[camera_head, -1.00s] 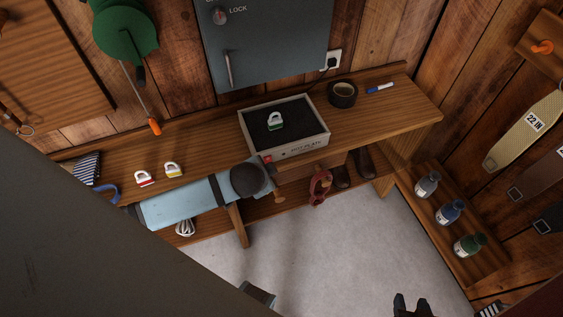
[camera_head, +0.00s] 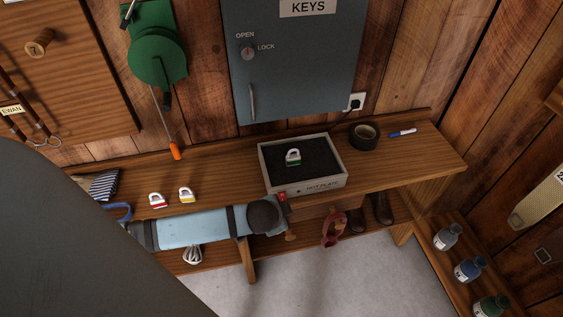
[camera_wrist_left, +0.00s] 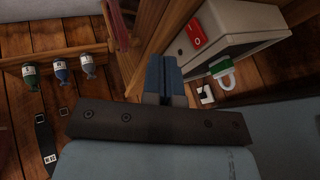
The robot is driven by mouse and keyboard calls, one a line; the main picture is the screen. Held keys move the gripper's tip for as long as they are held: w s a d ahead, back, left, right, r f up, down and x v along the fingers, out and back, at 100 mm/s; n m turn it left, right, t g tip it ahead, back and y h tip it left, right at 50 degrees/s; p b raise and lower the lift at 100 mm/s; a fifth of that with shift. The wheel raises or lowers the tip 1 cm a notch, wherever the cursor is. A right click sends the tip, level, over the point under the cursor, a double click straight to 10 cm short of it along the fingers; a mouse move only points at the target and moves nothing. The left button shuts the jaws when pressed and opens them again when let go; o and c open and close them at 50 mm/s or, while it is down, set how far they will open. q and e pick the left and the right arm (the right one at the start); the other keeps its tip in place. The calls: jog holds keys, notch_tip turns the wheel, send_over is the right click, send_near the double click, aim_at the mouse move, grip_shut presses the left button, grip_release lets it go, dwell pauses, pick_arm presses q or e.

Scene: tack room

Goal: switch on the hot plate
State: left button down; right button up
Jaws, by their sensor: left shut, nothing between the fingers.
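The hot plate (camera_head: 321,183) is a pale box with a black top and a label on its front, standing on the wooden bench. Its red switch (camera_head: 282,196) is at the front left corner. In the left wrist view the switch (camera_wrist_left: 198,28) shows on the box's pale side, with a white mark; I cannot tell which way it is set. My left gripper (camera_wrist_left: 164,65) is shut and empty, its fingertips close to the box but apart from the switch in that picture. In the head view my left wrist hides the fingers, just left of the switch. My right gripper is out of view.
A green padlock (camera_head: 293,157) lies on the black top. Red (camera_head: 158,201) and yellow (camera_head: 186,195) padlocks lie left on the bench. Tape (camera_head: 363,136) and a blue marker (camera_head: 403,132) lie right. A key cabinet (camera_head: 300,75) hangs above. Several bottles stand lower right.

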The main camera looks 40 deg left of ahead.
aim_at(282, 196)
pick_arm(q)
jog(key=w+a+f, duration=0.3)
jog(key=w+f, duration=0.2)
jog(key=w, duration=0.1)
jog(key=shift+w+a+f, duration=0.15)
jog(key=shift+a+f, duration=0.2)
jog(key=shift+f, duration=0.05)
jog(key=shift+w+a+p, duration=0.15)
jog(key=shift+a+p, duration=0.05)
jog(key=shift+p, duration=0.2)
